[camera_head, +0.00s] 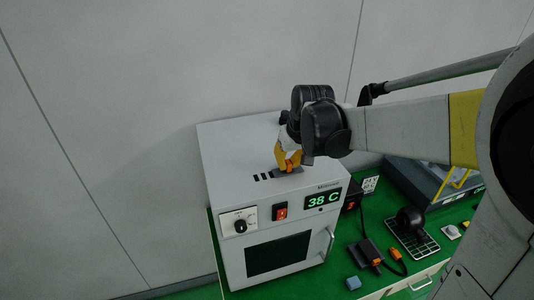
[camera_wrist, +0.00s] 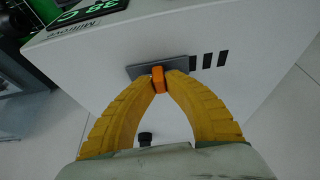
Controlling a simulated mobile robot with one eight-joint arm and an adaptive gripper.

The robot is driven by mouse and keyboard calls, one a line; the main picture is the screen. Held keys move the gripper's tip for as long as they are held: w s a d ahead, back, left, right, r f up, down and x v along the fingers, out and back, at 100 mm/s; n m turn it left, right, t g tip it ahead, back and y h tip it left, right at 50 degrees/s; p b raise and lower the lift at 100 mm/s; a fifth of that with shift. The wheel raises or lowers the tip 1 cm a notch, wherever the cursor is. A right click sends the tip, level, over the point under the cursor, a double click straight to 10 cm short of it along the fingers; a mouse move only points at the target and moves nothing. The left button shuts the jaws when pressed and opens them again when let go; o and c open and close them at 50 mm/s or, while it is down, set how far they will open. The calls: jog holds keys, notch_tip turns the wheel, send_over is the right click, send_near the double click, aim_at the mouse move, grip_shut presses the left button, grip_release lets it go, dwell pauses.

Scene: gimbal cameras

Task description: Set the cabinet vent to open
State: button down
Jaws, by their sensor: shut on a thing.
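The white cabinet (camera_head: 260,190) stands on a green bench top, with a dial, an orange switch and a green display reading 38 C on its front. Its vent is on the top face: a row of dark slots (camera_wrist: 208,60) beside a grey slider plate (camera_wrist: 140,71). An orange knob (camera_wrist: 158,79) stands on the plate. My gripper (camera_wrist: 159,78) has its yellow fingers shut on the orange knob. Several slots show uncovered at one end of the plate. In the head view my gripper (camera_head: 288,163) is over the vent, and its fingers hide part of the plate.
A bare wall is behind the cabinet.

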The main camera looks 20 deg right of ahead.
jog(key=shift+d, duration=0.15)
jog(key=c, duration=1.5)
grip_release()
jog(key=shift+o, duration=0.4)
jog(key=shift+d, duration=0.15)
jog(key=shift+s+r, duration=0.1)
jog(key=shift+r, duration=0.15)
jog(key=v, duration=1.1)
jog(key=shift+r, duration=0.2)
jog(key=s+a+f+t+b, duration=0.1)
jog(key=s+a+f+b, duration=0.1)
jog(key=s+f+b, duration=0.3)
jog(key=s+a+f+b, duration=0.2)
jog(key=s+f+b, duration=0.3)
jog(key=f+b, duration=0.7)
jog(key=s+a+f+t+b, duration=0.1)
jog(key=s+f+b, duration=0.4)
jog(key=f, duration=1.2)
jog(key=a+b, duration=0.1)
jog(key=b, duration=0.2)
jog(key=shift+s+a+t+b, duration=0.25)
jog(key=shift+a+t+b, duration=0.05)
jog(key=shift+a+b, duration=0.1)
